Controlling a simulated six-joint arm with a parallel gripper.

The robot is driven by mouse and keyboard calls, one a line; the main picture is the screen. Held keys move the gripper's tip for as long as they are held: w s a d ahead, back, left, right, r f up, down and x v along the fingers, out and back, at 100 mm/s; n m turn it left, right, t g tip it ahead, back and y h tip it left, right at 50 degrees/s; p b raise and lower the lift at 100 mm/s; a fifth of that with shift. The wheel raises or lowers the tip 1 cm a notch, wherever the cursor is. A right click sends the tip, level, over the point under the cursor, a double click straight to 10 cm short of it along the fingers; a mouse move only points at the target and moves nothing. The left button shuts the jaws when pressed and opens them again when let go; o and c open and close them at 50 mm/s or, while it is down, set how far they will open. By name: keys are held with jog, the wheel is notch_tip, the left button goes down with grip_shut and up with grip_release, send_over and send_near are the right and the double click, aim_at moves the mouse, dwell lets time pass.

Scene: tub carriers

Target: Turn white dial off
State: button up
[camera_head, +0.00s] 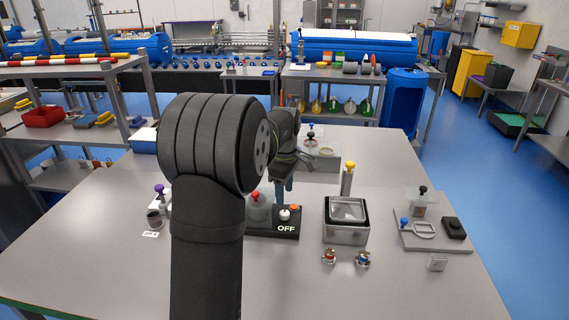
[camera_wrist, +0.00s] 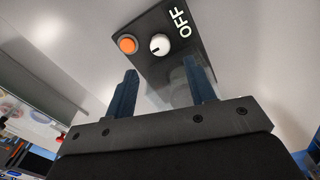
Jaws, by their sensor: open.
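The white dial (camera_head: 284,214) sits on a black panel (camera_head: 260,234) marked OFF, with an orange button (camera_head: 294,207) beside it. In the wrist view the dial (camera_wrist: 160,44) is a small white knob with a dark mark on its face; the orange button (camera_wrist: 127,45) is left of it and the OFF lettering is to the upper right. My gripper (camera_wrist: 162,80) is open, with its two blue fingers apart and the dial beyond their tips. In the head view my gripper (camera_head: 283,188) hangs above and behind the panel, partly hidden by my arm. It does not visibly touch the dial.
A red-topped piece (camera_head: 257,205) stands at the panel's left. Right of the panel are a metal tub (camera_head: 346,234) and a grey tray (camera_head: 430,242) with small parts. Two small valves (camera_head: 329,257) (camera_head: 362,259) lie in front.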

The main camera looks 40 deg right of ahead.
aim_at(284, 212)
notch_tip(284, 212, up, 10)
dwell(0.3)
jog(key=shift+r, duration=0.1)
dwell(0.3)
notch_tip(284, 212, down, 18)
jog(key=shift+r, duration=0.25)
dwell(0.4)
jog(key=shift+f, duration=0.2)
jog(key=shift+r+n, duration=0.55)
jog(key=shift+n, duration=0.25)
jog(key=w+a+r+m+h, duration=0.1)
jog(key=r+m, duration=0.5)
jog(key=r, duration=0.3)
jog(key=w+a+r+m+g+h, duration=0.1)
jog(key=w+a+r+m+h, duration=0.1)
jog(key=r+m, duration=0.4)
jog(key=shift+d+v, duration=0.35)
jog(key=shift+v, duration=1.5)
dwell(0.5)
